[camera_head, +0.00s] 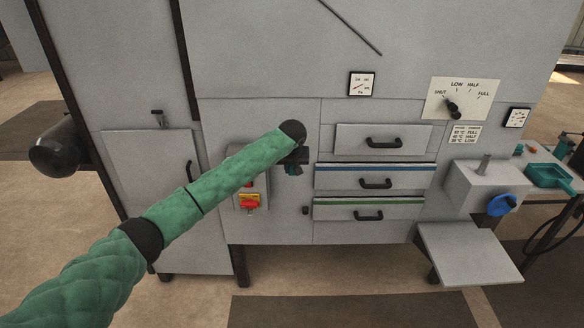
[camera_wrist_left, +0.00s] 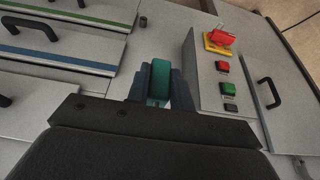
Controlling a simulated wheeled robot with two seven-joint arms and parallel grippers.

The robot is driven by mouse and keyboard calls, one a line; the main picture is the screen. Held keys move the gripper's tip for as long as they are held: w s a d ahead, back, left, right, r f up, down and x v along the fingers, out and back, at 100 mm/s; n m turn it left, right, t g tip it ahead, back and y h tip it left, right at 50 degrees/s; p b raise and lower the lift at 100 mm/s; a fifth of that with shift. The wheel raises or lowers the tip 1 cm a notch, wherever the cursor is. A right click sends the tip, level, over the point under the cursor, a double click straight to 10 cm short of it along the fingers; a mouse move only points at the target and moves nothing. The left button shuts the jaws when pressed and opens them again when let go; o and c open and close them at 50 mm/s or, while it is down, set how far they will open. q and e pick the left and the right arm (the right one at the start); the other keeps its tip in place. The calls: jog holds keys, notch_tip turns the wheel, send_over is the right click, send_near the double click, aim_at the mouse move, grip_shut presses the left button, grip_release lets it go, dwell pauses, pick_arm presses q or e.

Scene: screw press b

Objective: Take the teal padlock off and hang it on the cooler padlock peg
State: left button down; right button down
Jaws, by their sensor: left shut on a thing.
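My left gripper (camera_head: 293,169) is in front of the press's grey front panel, beside the drawers. In the left wrist view the left gripper (camera_wrist_left: 156,90) is shut on the teal padlock (camera_wrist_left: 159,80), held between its dark blue fingers. In the head view the padlock is mostly hidden by the arm and gripper. A small dark peg (camera_head: 305,210) sticks out of the panel below the gripper; it also shows in the left wrist view (camera_wrist_left: 143,21). I cannot tell whether it is the cooler padlock peg. My right gripper is out of view.
A control box (camera_wrist_left: 207,80) with a red switch on a yellow plate (camera_head: 249,201) and several buttons stands left of the gripper, partly behind my arm. Drawers with black handles (camera_head: 375,183) are to the right. A grey shelf (camera_head: 468,254) juts out at the lower right.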

pick_arm(q)
jog(key=w+b, duration=0.1)
jog(key=w, duration=0.4)
jog(key=shift+w, duration=0.1)
dwell(0.7)
jog(key=shift+r+p, duration=0.1)
jog(key=shift+p, duration=0.3)
dwell(0.6)
jog(key=shift+w, duration=0.25)
jog(key=shift+w+b, duration=0.35)
jog(key=shift+w, duration=0.15)
jog(key=shift+w, duration=0.2)
jog(key=shift+w+b, duration=0.3)
jog(key=shift+w, duration=0.05)
jog(key=shift+w, duration=0.2)
